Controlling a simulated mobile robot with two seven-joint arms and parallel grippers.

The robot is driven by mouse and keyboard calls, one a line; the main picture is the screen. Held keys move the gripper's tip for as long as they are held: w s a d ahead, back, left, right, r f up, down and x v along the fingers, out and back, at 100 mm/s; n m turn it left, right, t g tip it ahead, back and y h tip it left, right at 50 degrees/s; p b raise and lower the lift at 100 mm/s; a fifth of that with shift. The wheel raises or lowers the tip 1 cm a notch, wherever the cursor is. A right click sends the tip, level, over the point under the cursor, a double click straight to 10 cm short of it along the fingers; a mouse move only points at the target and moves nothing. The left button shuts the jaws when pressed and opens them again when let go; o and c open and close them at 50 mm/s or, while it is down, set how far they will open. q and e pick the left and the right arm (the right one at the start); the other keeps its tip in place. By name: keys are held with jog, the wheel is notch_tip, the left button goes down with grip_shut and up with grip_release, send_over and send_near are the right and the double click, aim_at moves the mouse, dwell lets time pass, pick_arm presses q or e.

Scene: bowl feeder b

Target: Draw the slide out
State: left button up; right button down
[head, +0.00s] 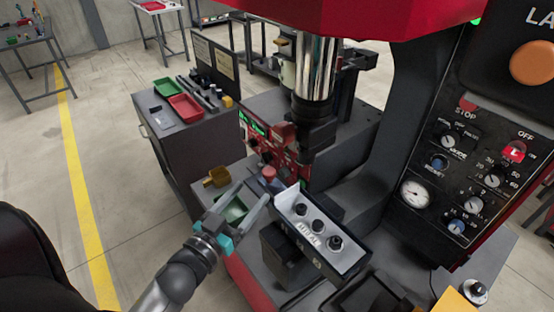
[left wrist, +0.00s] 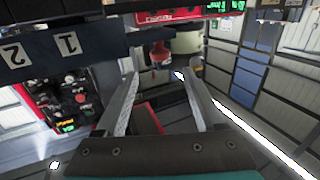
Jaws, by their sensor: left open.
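A small red knob (head: 269,173) stands at the front of the machine, below the red panel with green displays. It also shows in the left wrist view (left wrist: 160,52), upside down and just past my fingertips. I cannot tell for sure which part is the slide; the knob may be its handle. My left gripper (head: 253,190) is open and empty, its two fingers pointing at the knob. In the left wrist view the gripper (left wrist: 160,76) has the knob ahead, roughly between its fingertips, apparently not touching. My right gripper is not in view.
A control box (head: 318,243) with black knobs is close right of the gripper. A green tray (head: 233,209) lies below the fingers, and a brass-coloured part (head: 215,177) is to the left. A machine column with a chrome shaft (head: 315,68) stands behind.

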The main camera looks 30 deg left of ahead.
pick_arm(q)
jog(key=w+p, duration=0.1)
jog(key=w, duration=1.1)
jog(key=shift+w, duration=0.15)
jog(key=shift+c, duration=0.2)
grip_shut()
dwell(1.0)
